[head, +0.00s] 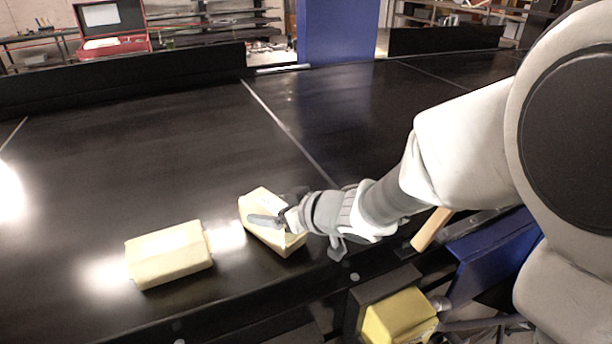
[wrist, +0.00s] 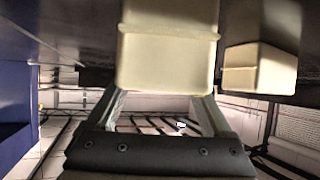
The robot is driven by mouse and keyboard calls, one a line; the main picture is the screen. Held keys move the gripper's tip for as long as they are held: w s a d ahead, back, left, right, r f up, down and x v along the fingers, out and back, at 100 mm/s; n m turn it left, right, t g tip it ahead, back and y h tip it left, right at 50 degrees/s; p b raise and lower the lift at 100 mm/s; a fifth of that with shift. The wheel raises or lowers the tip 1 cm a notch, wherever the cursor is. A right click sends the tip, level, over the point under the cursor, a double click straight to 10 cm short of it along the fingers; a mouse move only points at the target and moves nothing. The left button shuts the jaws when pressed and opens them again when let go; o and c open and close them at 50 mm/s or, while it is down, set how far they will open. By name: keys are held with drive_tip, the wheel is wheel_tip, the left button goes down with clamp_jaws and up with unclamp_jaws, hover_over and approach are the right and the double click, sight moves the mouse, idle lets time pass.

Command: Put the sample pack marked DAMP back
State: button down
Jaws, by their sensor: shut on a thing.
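My gripper (head: 268,222) is shut on a cream, block-shaped sample pack (head: 288,243) at the near edge of the black belt. The held pack is turned at an angle; I cannot tell whether it touches the belt. It also shows between the fingers (wrist: 160,115) in the wrist view (wrist: 165,60). A second cream pack (head: 168,255) lies on the belt to the left, apart from the held one; it shows at the right in the wrist view (wrist: 260,68). No DAMP marking is readable on either pack.
The black conveyor belt (head: 130,180) is wide and mostly clear behind the packs. A yellow block (head: 400,318) sits below the belt's near edge. A tan bar (head: 431,230) lies beside my arm. A blue column (head: 337,30) and an open red case (head: 112,28) stand beyond.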

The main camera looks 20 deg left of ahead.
drive_tip(key=shift+f, duration=0.15)
unclamp_jaws()
